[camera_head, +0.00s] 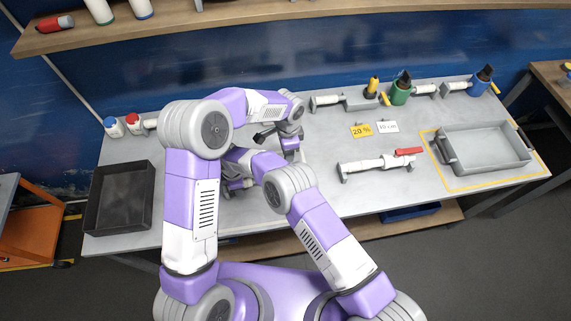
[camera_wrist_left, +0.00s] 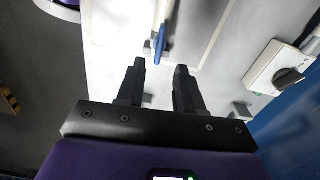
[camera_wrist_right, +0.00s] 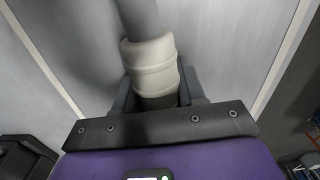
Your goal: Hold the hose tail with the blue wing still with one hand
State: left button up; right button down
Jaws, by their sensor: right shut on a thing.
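In the left wrist view a blue wing (camera_wrist_left: 162,42) on a pale hose tail (camera_wrist_left: 163,12) lies beyond my left fingertips, apart from them. My left gripper (camera_wrist_left: 160,72) is open with nothing between its fingers. In the head view its dark fingers (camera_head: 264,132) show above the middle of the bench. My right gripper (camera_wrist_right: 155,88) is shut on a cream ribbed fitting (camera_wrist_right: 150,62) with a grey tube (camera_wrist_right: 138,18) running out of it. No blue wing shows on that fitting in the right wrist view. My arms hide this area in the head view.
A pipe piece with a red lever (camera_head: 408,151) lies right of my arms. A grey tray (camera_head: 525,160) stands in a yellow outline, a black tray (camera_head: 147,200) at the left. Fittings with green (camera_head: 399,97) and blue (camera_head: 480,88) parts line the back. A knob box (camera_wrist_left: 278,68) is right of the left gripper.

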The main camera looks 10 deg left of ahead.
pick_arm(q)
notch_tip(320, 180, down, 8)
jog(key=shift+f, duration=0.1)
dwell(0.4)
grip_shut()
dwell(0.4)
